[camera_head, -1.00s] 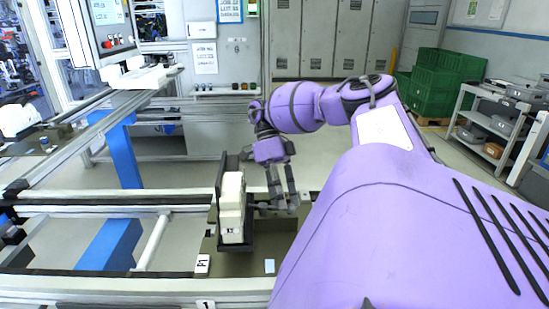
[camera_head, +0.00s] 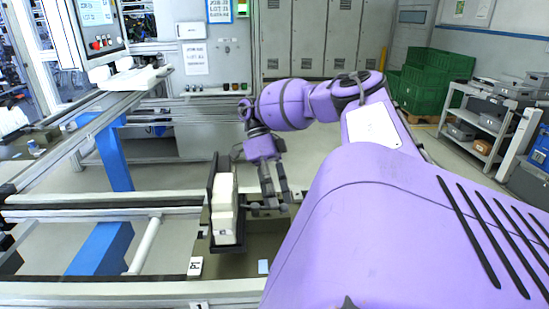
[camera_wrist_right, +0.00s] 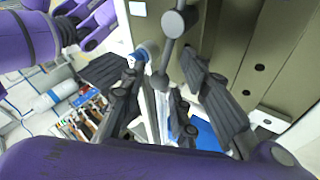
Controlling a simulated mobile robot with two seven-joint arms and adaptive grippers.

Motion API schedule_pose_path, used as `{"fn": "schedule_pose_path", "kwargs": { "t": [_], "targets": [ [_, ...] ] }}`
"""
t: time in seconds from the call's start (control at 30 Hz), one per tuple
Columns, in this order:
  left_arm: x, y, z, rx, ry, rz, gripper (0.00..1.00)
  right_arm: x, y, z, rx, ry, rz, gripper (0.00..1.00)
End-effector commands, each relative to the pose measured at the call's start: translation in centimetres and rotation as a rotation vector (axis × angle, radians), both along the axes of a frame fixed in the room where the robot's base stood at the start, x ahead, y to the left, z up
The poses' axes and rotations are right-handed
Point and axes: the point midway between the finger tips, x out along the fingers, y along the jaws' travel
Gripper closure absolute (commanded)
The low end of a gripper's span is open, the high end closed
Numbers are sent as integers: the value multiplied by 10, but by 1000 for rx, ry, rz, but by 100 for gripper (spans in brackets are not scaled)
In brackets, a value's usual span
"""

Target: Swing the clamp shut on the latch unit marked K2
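The latch unit (camera_head: 224,222) is a pale block in a dark upright holder (camera_head: 213,190). A small dark mark shows low on its front, too small to read surely as K2. It sits on an olive pallet (camera_head: 265,243) with a P1 tag. My right gripper (camera_head: 278,198) is just right of the unit, fingers pointing down and apart. A grey bar, perhaps the clamp's handle (camera_head: 256,207), runs from the unit towards the fingertips. In the right wrist view, a grey rod with a round knob (camera_wrist_right: 173,24) shows between the open fingers (camera_wrist_right: 150,75); contact is unclear. My left gripper is not in view.
Conveyor rails (camera_head: 100,213) cross to the left of the pallet. A monitor panel (camera_head: 97,25) stands at the back left. Green crates (camera_head: 435,82) and a shelf cart (camera_head: 485,120) are far right, with open floor before them.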

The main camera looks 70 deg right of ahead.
Motion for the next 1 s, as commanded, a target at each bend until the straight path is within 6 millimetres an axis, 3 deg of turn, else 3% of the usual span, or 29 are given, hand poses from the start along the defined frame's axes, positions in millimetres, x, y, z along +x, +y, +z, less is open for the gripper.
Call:
{"fn": "schedule_pose_path", "kwargs": {
  "t": [0.33,0.63,1.0],
  "targets": [
    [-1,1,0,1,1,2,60,1,0,72,-1,-2,1,71],
    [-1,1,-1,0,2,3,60,1,0,89,-1,-1,1,71],
    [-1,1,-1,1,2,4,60,0,0,91,0,1,1,71]
  ]
}}
